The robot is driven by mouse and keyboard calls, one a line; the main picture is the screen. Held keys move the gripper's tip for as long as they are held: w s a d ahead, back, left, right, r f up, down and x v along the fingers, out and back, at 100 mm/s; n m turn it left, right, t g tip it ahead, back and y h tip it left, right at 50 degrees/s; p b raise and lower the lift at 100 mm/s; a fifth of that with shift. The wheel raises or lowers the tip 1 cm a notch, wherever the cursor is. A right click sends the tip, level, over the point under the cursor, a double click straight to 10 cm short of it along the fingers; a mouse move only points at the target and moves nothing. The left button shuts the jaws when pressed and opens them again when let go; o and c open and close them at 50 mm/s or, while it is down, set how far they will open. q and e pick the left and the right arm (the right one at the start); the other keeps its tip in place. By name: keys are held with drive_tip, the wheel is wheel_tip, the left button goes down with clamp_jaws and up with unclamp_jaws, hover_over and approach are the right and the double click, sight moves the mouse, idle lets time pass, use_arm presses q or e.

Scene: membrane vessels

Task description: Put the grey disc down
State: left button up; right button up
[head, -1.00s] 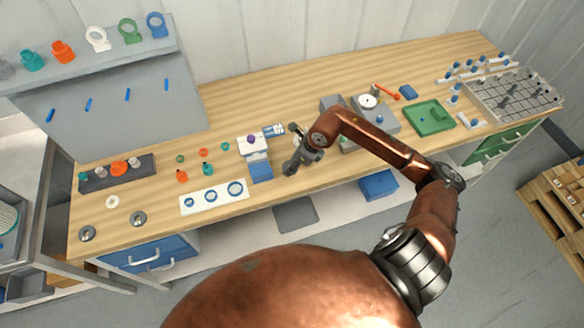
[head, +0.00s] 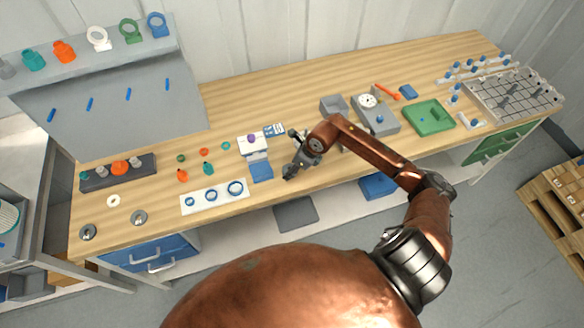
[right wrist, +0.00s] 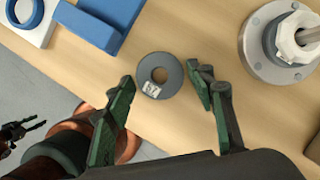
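The grey disc (right wrist: 168,84), with a round hole in its middle and a small pale label, lies flat on the wooden table in the right wrist view. My right gripper (right wrist: 160,74) is open, one green-padded finger on each side of the disc. Gaps show between the fingers and the disc. In the head view my right gripper (head: 291,155) is low over the bench, right of the blue block; the disc cannot be made out there.
A blue block (right wrist: 92,25) and a white plate with a blue ring (right wrist: 25,18) lie left of the disc. A metal flange with a hex nut (right wrist: 262,65) stands to its right. Bare wood (head: 262,100) lies behind the gripper in the head view.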

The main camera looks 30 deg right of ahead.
drive_tip(key=shift+o, duration=0.8)
drive_tip(key=shift+r, duration=0.15)
drive_tip(key=shift+s+d+r, duration=0.1)
drive_tip(key=shift+r, duration=0.25)
drive_tip(key=v, duration=1.1)
